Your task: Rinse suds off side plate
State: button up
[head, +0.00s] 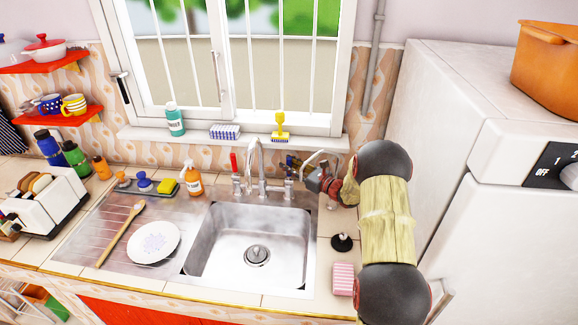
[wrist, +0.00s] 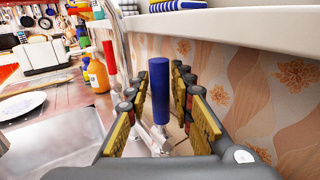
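A white side plate (head: 153,242) with a pale pattern or marks in its middle lies on the drainboard left of the sink; I cannot tell whether the marks are suds. Its edge shows in the wrist view (wrist: 22,105). The steel sink (head: 216,249) looks empty. The tap (head: 262,160) stands behind it, with a red handle (head: 234,163) at left; no water stream shows. The blue tap handle (wrist: 159,90) is upright between the fingers of my gripper (wrist: 158,76), which is open with gaps on both sides. In the head view my gripper (head: 297,163) covers that handle.
A black plug (head: 342,243) and a pink striped sponge (head: 343,279) are at right. The windowsill (head: 228,147) overhangs close to my gripper.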

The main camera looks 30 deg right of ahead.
grip_shut()
dwell(0.5)
jog(key=s+n+b, duration=0.1)
jog(key=b, duration=0.2)
jog(key=shift+a+f+t, duration=0.3)
jog(key=shift+f+t, duration=0.05)
jog(key=shift+t, duration=0.05)
jog(key=shift+s+a+n+y+b, duration=0.25)
jog(key=shift+n+y+b, duration=0.25)
jog(key=shift+b, duration=0.5)
jog(key=shift+s+a+r+n+t+b, duration=0.1)
jog(key=shift+s+n+t+b, duration=0.15)
jog(key=shift+n+t+b, duration=0.2)
jog(key=shift+o, duration=1.9)
grip_release()
